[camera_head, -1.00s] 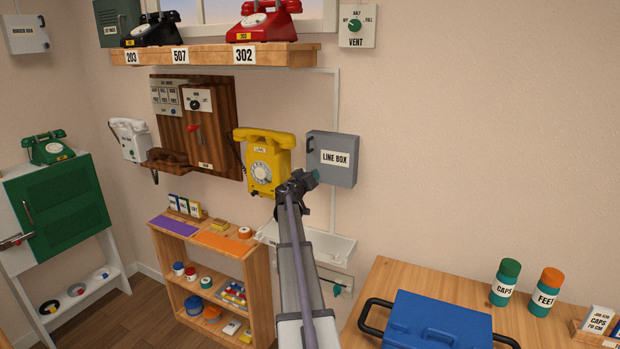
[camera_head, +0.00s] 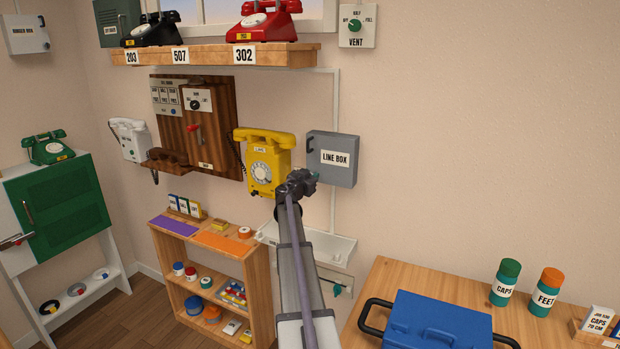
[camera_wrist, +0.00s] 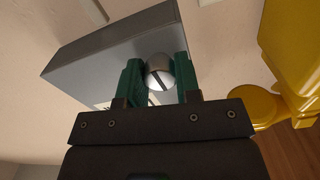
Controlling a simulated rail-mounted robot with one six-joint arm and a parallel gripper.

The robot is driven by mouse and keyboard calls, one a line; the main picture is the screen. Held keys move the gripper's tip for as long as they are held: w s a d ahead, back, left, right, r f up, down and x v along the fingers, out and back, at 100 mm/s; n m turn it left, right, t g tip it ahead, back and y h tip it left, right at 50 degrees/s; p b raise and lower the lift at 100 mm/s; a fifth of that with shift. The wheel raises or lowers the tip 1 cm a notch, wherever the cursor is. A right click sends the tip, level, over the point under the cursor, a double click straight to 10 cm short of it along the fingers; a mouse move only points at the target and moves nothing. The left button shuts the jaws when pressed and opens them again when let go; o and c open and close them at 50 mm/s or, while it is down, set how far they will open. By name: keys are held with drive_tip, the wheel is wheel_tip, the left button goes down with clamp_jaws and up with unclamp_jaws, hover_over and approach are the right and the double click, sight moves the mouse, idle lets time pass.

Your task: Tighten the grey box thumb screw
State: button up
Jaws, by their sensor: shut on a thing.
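The grey line box (camera_head: 334,160) hangs on the wall, right of the yellow phone (camera_head: 265,163). It also fills the upper middle of the wrist view (camera_wrist: 95,65). Its thumb screw (camera_wrist: 160,74) is a round silvery head with a dark slot running diagonally. My gripper (camera_wrist: 160,77) has its green fingers on either side of the screw head and is shut on it. In the head view my gripper (camera_head: 314,177) is at the lower left of the box, and the screw is hidden there. The box's label shows only partly in the wrist view.
The yellow phone is close to my gripper, on the right in the wrist view (camera_wrist: 295,60). A white tray (camera_head: 330,247) is on the wall below. A blue toolbox (camera_head: 440,318) stands on the wooden table at the right. The wall right of the box is clear.

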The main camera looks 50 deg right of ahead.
idle(0.3)
drive_tip(key=o, duration=0.9)
drive_tip(key=shift+o, duration=0.2)
drive_tip(key=shift+a, duration=0.1)
drive_tip(key=s+a, duration=0.2)
drive_tip(key=a, duration=0.8)
drive_tip(key=shift+a, duration=0.2)
